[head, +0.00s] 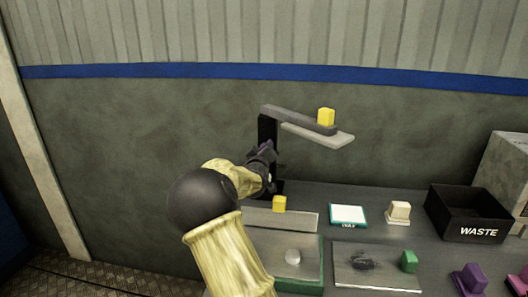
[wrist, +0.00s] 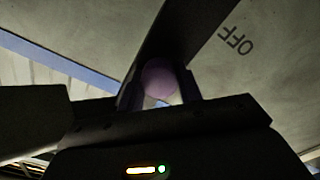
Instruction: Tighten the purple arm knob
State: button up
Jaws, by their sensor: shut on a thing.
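The purple arm knob (wrist: 160,80) shows in the wrist view between my two fingers, against a dark post. My gripper (wrist: 160,98) is shut on it. In the head view my gripper (head: 264,158) is at the dark upright post (head: 266,130), and only a trace of purple shows there. A pale plate (head: 318,134) sits just under the arm's end.
To the right are a green-edged white pad (head: 348,214), a cream block (head: 400,210) and a black WASTE bin (head: 470,212). A wall closes the back.

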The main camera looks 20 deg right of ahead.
jog(key=shift+f, duration=0.4)
jog(key=o, duration=0.9)
jog(key=shift+s+r, duration=0.1)
jog(key=shift+c, duration=0.2)
jog(key=shift+o, duration=0.7)
jog(key=shift+r, duration=0.15)
jog(key=shift+r, duration=0.1)
